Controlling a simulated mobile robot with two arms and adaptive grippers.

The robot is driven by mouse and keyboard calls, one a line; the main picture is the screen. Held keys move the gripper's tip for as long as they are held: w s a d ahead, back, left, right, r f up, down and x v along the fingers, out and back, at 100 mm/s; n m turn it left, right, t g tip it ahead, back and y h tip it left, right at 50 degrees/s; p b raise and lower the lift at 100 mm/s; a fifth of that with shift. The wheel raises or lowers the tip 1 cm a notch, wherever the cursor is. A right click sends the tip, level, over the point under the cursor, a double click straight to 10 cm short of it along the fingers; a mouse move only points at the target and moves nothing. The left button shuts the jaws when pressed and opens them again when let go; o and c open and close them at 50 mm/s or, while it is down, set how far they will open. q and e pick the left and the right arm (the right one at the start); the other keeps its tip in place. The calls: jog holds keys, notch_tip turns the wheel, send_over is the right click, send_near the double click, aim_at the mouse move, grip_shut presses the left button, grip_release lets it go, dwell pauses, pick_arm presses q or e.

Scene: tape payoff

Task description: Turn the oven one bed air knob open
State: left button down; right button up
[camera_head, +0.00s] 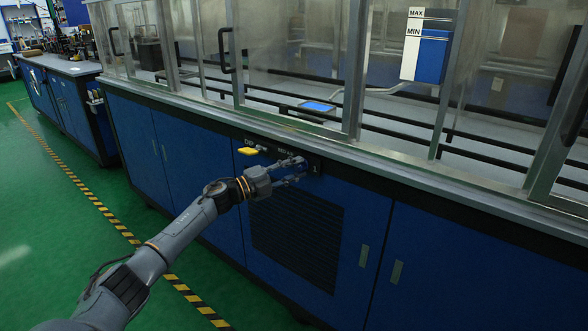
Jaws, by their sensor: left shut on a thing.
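My left gripper (301,169) reaches in to the dark control strip (272,148) under the counter edge of the blue cabinet (222,152). Its fingers are shut on a small knob on that strip. The knob is mostly hidden by the fingers, so its angle and its label cannot be read. A yellow handle (248,151) sticks out from the same strip, just left of my gripper and apart from it. My right gripper is not in view.
A dark vent grille (297,240) lies below my gripper. Glass-fronted enclosures with metal frames (357,70) stand above the counter. A blue MAX/MIN tank (432,55) hangs upper right. The green floor (60,215) at left is clear, crossed by striped tape.

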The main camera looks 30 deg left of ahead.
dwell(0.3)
pick_arm(q)
jog(key=c, duration=1)
grip_release()
jog(key=shift+c, duration=0.2)
jog(key=v, duration=1.2)
